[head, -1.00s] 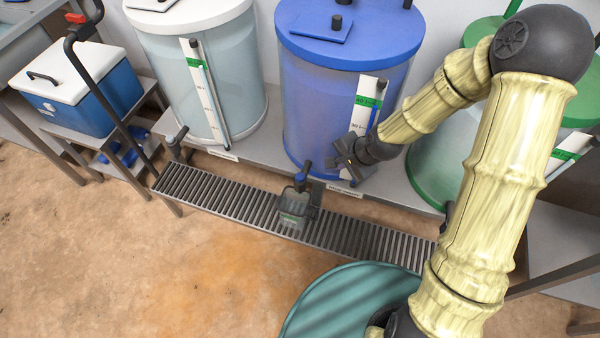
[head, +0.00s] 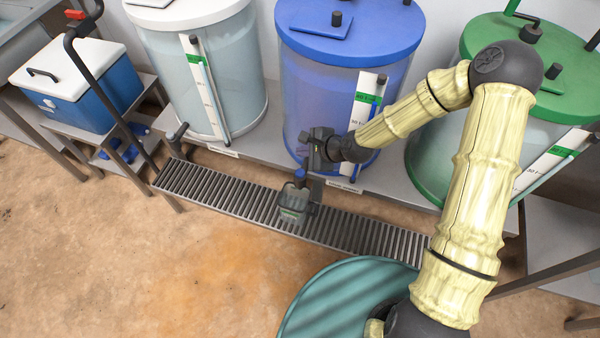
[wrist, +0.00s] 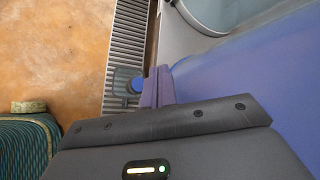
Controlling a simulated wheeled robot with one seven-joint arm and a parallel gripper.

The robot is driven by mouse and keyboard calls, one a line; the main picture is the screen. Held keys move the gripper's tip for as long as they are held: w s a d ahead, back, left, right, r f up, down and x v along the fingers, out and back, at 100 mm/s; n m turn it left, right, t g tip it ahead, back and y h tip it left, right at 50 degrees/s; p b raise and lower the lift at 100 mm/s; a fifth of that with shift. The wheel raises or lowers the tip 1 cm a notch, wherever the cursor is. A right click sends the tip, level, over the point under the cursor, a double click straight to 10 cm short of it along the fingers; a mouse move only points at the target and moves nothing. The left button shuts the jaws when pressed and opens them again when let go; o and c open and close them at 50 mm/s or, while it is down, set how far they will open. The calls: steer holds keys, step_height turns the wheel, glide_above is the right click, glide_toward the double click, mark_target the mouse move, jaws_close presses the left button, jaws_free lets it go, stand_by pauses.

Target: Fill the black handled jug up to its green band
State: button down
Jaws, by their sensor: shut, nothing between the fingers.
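The jug (head: 294,208) is a small clear-grey vessel with a dark handle and a green band. It stands on the slatted grating under the blue tank's tap (head: 300,176). In the wrist view the jug (wrist: 124,82) shows beside the blue tap knob (wrist: 137,85). My gripper (head: 310,158) is shut and empty, in front of the blue tank (head: 345,100), just above the tap. I cannot tell whether it touches the tap. The water level in the jug is too small to read.
The slatted grating (head: 220,192) runs along the bench front. A white-lidded tank (head: 205,80) stands left and a green-lidded tank (head: 520,60) right. A blue cooler box (head: 80,85) sits at far left. A round teal surface (head: 330,290) lies in the foreground.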

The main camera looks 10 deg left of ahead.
steer(key=b, duration=0.5)
glide_above(297, 170)
steer(key=d, duration=0.2)
steer(key=f, duration=0.4)
steer(key=s+f, duration=0.1)
steer(key=f, duration=0.1)
steer(key=shift+d, duration=0.1)
steer(key=shift+w+f+b, duration=0.1)
steer(key=shift+f+b, duration=0.35)
steer(key=shift+f, duration=0.45)
steer(key=shift+f, duration=0.1)
steer(key=shift+f, duration=0.3)
steer(key=shift+f+b, duration=0.3)
steer(key=shift+f, duration=0.25)
stand_by(4.6)
